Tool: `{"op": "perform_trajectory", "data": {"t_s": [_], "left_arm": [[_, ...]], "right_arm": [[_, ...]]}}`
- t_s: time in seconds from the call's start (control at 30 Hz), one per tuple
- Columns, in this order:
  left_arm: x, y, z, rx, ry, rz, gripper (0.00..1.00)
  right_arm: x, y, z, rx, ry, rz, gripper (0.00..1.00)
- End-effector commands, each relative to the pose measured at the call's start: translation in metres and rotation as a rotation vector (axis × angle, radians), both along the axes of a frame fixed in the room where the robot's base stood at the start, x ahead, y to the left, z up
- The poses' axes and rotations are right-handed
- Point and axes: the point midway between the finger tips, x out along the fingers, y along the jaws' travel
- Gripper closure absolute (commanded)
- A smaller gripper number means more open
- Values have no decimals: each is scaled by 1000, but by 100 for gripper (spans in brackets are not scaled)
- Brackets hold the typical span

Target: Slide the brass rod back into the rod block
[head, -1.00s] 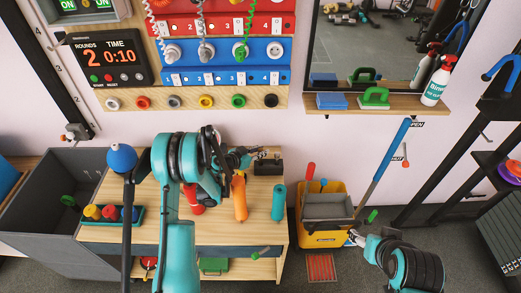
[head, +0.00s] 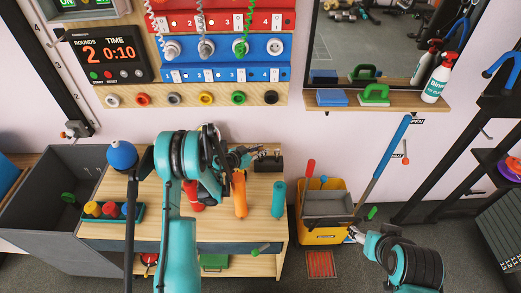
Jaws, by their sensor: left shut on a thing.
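The rod block (head: 269,164) is a small dark block at the back right of the wooden workbench. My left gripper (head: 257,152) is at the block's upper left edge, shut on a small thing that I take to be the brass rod. The rod itself is too small and too covered by the fingers to make out. I cannot tell whether its tip is inside the block or just above it. My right gripper (head: 354,234) hangs low beside the yellow bucket, far from the block; its fingers are too small to read.
On the workbench (head: 225,222) stand an orange bottle (head: 239,194), a teal bottle (head: 278,200) and a red one, close to my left arm. A tray with coloured items (head: 108,211) is at the left. The yellow bucket (head: 322,238) with a blue-handled mop is on the floor.

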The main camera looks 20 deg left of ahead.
Motion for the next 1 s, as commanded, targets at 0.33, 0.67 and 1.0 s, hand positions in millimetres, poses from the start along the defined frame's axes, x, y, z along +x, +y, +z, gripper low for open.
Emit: {"op": "perform_trajectory", "data": {"t_s": [0.33, 0.67, 1.0], "left_arm": [[0, 0, -13, 0, 0, 0, 100], [-1, 0, -14, 1, 1, -1, 100], [0, 0, -14, 1, 1, -1, 56]], "right_arm": [[0, 0, 0, 0, 0, 0, 40], [0, 0, 0, 0, 0, 0, 40], [0, 0, 0, 0, 0, 0, 40]]}}
